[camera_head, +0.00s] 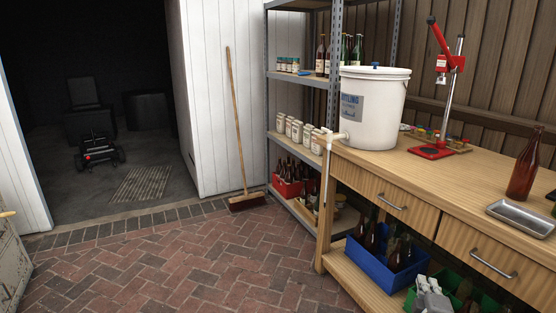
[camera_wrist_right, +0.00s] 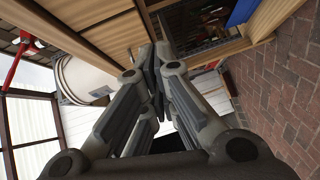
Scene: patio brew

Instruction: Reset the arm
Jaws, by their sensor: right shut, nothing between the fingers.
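My right gripper (camera_head: 430,297) shows at the bottom edge of the head view, low in front of the wooden workbench (camera_head: 460,196). In the right wrist view its fingers (camera_wrist_right: 155,62) are together and hold nothing. The bench's drawers and lower shelf are beyond the fingertips there. Only a small part of the right gripper shows in the head view. My left gripper is not in view.
On the bench stand a white bucket (camera_head: 372,108), a red bottle capper (camera_head: 440,98), a brown bottle (camera_head: 524,166) and a metal tray (camera_head: 522,217). A blue crate (camera_head: 385,262) of bottles sits below. A broom (camera_head: 238,130) leans on the wall. The brick floor (camera_head: 180,262) is clear.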

